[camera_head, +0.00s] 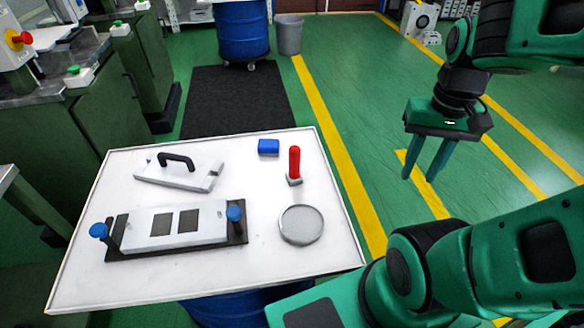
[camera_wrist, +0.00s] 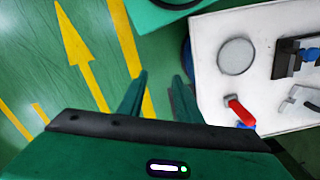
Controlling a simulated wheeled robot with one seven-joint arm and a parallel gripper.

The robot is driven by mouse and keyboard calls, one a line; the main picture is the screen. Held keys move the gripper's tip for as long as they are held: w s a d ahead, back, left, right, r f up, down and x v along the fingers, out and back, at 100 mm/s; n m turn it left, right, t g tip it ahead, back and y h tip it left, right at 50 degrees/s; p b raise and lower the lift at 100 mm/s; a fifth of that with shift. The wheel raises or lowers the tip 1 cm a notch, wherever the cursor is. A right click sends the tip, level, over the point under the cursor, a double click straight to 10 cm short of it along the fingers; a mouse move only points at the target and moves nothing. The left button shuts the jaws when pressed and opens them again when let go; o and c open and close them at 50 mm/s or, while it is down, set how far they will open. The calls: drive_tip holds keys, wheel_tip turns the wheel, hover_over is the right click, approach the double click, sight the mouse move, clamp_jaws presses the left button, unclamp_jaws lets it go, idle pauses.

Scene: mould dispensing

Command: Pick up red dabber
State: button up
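The red dabber (camera_head: 294,162) stands upright on a small grey base on the white table (camera_head: 180,290), towards the table's right edge. In the wrist view the dabber (camera_wrist: 240,111) is on the table to the right of my fingers. My gripper (camera_head: 418,178) is off the table to the right, raised above the green floor, with its fingers pointing down. In the wrist view my gripper's fingers (camera_wrist: 158,88) are apart with nothing between them. The gripper does not touch the dabber.
Near the dabber are a blue block (camera_head: 268,147) and a round grey dish (camera_head: 301,224). A mould with blue knobs (camera_head: 175,228) and a plate with a black handle (camera_head: 180,172) lie on the left. Open floor lies between the table and my gripper.

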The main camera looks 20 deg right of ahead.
drive_tip(key=shift+o, duration=1.2)
drive_tip(key=shift+a, duration=0.1)
drive_tip(key=shift+o, duration=0.9)
drive_tip(key=shift+s+r, duration=0.25)
drive_tip(key=shift+s, duration=0.05)
drive_tip(key=n, duration=2.5)
hover_over(294, 150)
drive_tip(key=f, duration=0.3)
drive_tip(key=d+f, duration=0.1)
drive_tip(key=f, duration=0.1)
drive_tip(key=shift+s+f, duration=0.1)
drive_tip(key=shift+f, duration=0.1)
drive_tip(key=shift+n, duration=0.3)
drive_tip(key=f, duration=0.3)
drive_tip(key=a+f, duration=0.1)
drive_tip(key=f, duration=0.1)
drive_tip(key=shift+w, duration=0.2)
drive_tip(key=shift+w+d+f, duration=0.1)
drive_tip(key=shift+f, duration=0.9)
drive_tip(key=shift+w+d+f, duration=0.1)
drive_tip(key=shift+w+f, duration=0.05)
drive_tip(key=shift+f, duration=0.85)
drive_tip(key=shift+w+d+f, duration=0.1)
drive_tip(key=shift+f, duration=0.9)
